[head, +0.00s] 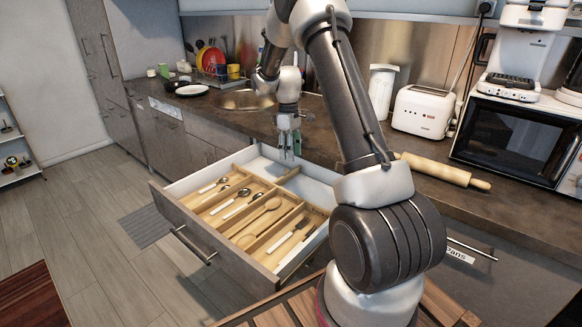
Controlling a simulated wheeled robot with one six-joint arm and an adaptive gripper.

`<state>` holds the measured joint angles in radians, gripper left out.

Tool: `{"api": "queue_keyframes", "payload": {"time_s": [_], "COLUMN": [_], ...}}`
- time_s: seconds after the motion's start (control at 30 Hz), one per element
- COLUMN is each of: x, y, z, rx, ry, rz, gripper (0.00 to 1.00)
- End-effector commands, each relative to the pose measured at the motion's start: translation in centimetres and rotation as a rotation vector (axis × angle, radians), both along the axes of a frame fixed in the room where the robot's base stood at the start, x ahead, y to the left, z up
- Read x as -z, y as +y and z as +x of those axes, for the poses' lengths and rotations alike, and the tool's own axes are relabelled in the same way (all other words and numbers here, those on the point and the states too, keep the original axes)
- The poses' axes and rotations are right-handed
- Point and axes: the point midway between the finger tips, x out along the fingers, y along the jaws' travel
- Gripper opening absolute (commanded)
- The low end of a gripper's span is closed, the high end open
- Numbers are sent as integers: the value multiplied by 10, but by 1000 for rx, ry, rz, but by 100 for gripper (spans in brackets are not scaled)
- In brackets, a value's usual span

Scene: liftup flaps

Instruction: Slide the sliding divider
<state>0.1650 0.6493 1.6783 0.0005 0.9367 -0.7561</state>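An open drawer (222,255) holds a light wooden cutlery tray (240,186) with several compartments. A short wooden strip (288,175), which looks like the sliding divider, lies across the rear part of the drawer, behind the cutlery. My gripper (290,154) points down over the back of the drawer, just above and behind this strip. Its fingers look apart, with nothing seen between them. At this size I cannot tell whether a fingertip touches the strip.
Spoons (265,212) and other utensils lie in the tray. The dark counter (340,125) runs behind the drawer, with a rolling pin (445,170), a toaster (422,111) and a microwave (515,135) to the right. A white-lined space lies at the drawer's back right.

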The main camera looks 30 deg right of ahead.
Motion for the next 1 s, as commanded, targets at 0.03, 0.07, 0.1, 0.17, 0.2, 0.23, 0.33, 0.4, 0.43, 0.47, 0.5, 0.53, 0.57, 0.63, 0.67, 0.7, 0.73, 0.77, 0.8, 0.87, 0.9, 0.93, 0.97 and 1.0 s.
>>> {"api": "queue_keyframes", "payload": {"time_s": [0.03,0.07,0.1,0.17,0.2,0.23,0.33,0.4,0.43,0.47,0.5,0.53,0.57,0.63,0.67,0.7,0.73,0.77,0.8,0.87,0.9,0.93,0.97,1.0], "x": [7,5,-3,-15,-18,-18,-18,-16,-15,-12,-8,-4,1,14,21,30,37,43,52,63,71,76,80,86], "y": [-4,-6,-8,-10,-11,-11,-11,-11,-11,-11,-11,-11,-11,-11,-11,-11,-11,-11,-11,-11,-11,-11,-11,-11], "z": [21,32,46,60,64,66,65,65,65,65,65,65,64,64,64,64,64,64,63,64,64,64,64,64], "rx": [-85,-141,-211,-306,-361,-399,-494,-531,-540,-545,-547,-546,-546,-545,-545,-545,-544,-544,-544,-544,-543,-543,-543,-543], "ry": [-23,-42,-73,-109,-120,-123,-123,-123,-123,-123,-123,-122,-121,-121,-121,-121,-119,-120,-119,-121,-120,-120,-122,-122], "rz": [5,7,6,3,3,4,10,12,13,13,14,14,14,14,14,14,15,15,15,14,15,15,14,14], "gripper": [40,40,40,40,40,40,40,40,40,40,40,40,40,40,40,40,40,40,40,40,40,40,40,40]}}
